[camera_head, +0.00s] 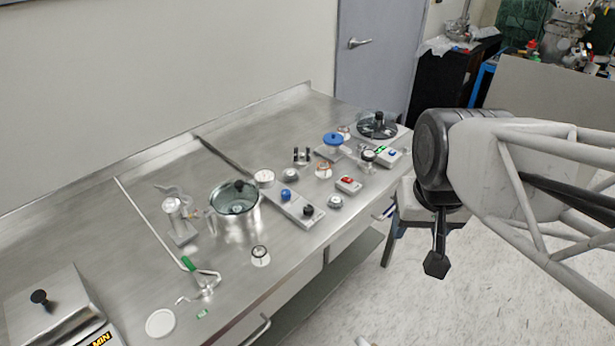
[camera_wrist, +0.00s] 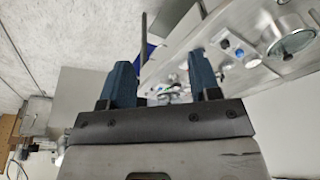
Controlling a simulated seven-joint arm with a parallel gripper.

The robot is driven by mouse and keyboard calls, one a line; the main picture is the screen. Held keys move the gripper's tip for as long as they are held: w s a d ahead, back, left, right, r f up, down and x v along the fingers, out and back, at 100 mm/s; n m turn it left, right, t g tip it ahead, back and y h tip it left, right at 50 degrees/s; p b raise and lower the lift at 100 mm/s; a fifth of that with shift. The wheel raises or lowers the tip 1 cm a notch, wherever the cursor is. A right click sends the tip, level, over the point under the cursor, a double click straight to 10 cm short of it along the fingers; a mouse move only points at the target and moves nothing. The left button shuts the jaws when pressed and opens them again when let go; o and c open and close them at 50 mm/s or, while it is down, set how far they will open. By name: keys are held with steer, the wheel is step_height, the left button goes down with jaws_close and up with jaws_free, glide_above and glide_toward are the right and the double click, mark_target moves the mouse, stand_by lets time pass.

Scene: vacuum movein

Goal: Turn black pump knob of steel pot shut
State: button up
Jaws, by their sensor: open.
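The steel pot (camera_head: 222,226) with a clear lid stands on the steel bench in the head view. Just right of it lies a grey block (camera_head: 297,205) with a blue knob (camera_head: 287,193) and a black knob (camera_head: 308,210). The black one appears to be the pump knob; its exact turn is too small to tell. In the wrist view the pot's round lid (camera_wrist: 291,42) shows at upper right. My gripper (camera_wrist: 160,72) is open, its two blue fingers apart, with nothing seen held between them. It is away from the knob, off the bench's front side.
A blue-topped valve (camera_head: 333,138), a red-switched box (camera_head: 348,185) and a dark round device (camera_head: 377,124) stand farther right on the bench. A stool (camera_head: 405,204) stands by the bench's right end.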

steer(key=w+a+f+m+g, duration=0.1)
steer(key=w+a+f+m, duration=0.2)
steer(key=w, duration=0.5)
steer(key=w+a+f+m, duration=0.2)
steer(key=w+a, duration=0.2)
steer(key=w, duration=0.3)
steer(key=m+g, duration=0.2)
steer(key=m, duration=0.3)
glide_above(309, 208)
steer(key=f, duration=0.9)
steer(key=shift+s+d+f, duration=0.15)
steer(key=shift+s+d, duration=0.1)
steer(key=shift+w+a+f, duration=0.35)
steer(key=shift+f, duration=0.1)
steer(key=shift+f, duration=3.8)
steer(key=c, duration=0.9)
